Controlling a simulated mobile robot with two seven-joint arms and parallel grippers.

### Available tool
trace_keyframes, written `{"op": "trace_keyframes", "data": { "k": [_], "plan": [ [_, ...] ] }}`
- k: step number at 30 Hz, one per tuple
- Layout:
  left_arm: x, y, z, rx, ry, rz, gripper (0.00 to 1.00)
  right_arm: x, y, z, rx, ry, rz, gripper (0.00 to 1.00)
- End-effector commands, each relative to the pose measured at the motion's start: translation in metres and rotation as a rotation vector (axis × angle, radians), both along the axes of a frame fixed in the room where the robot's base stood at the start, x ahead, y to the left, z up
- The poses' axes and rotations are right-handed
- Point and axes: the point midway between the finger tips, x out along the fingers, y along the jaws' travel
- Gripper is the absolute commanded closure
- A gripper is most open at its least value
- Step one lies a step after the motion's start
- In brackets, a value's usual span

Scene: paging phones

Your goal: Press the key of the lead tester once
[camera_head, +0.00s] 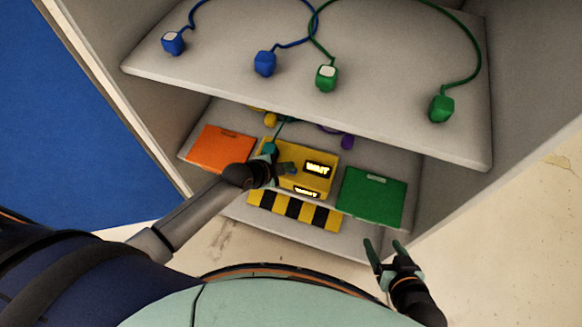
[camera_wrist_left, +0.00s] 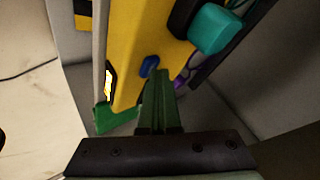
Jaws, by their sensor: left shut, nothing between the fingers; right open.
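The lead tester is a yellow box (camera_head: 325,157) on the lower shelf. Its top display is lit and seems to read "WAIT"; a second lit label is on its front face. In the left wrist view the yellow box (camera_wrist_left: 135,30) carries a blue key (camera_wrist_left: 149,66). A teal plug (camera_wrist_left: 213,28) sits on the box; it also shows in the head view (camera_head: 270,148). My left gripper (camera_head: 290,169) is shut and empty over the box. Its fingertips (camera_wrist_left: 160,76) appear close beside the key; I cannot tell whether they touch. My right gripper (camera_head: 383,246) is open and empty, right of the shelf's front.
An orange panel (camera_head: 220,148) lies left of the box and a green panel (camera_head: 373,197) right. A yellow-black striped strip (camera_head: 293,210) runs in front. The upper shelf (camera_head: 220,60) overhangs, with blue and green corded plugs on it. Yellow and purple plugs are partly hidden behind the box.

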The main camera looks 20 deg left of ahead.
Motion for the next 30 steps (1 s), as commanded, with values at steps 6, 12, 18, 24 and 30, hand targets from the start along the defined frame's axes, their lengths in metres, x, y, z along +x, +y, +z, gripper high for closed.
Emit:
{"op": "trace_keyframes", "data": {
  "k": [6, 12, 18, 24, 30],
  "plan": [
    [-0.001, 0.001, 0.013, 0.003, 0.002, -0.001, 1.00, 0.000, 0.000, 0.015, 0.000, 0.000, 0.000, 0.26],
    [-0.001, 0.001, 0.015, 0.002, 0.001, 0.000, 1.00, 0.000, 0.000, 0.017, 0.000, 0.001, 0.000, 0.26],
    [-0.001, 0.000, 0.015, 0.001, 0.001, -0.001, 1.00, -0.005, 0.000, 0.013, -0.001, 0.012, 0.000, 0.26],
    [0.000, 0.001, 0.027, 0.001, 0.000, 0.000, 1.00, -0.005, 0.000, 0.026, -0.002, 0.011, 0.000, 0.26],
    [0.000, 0.000, 0.048, 0.002, 0.000, -0.001, 1.00, -0.004, 0.000, 0.048, 0.000, 0.008, 0.000, 0.26]
  ]
}}
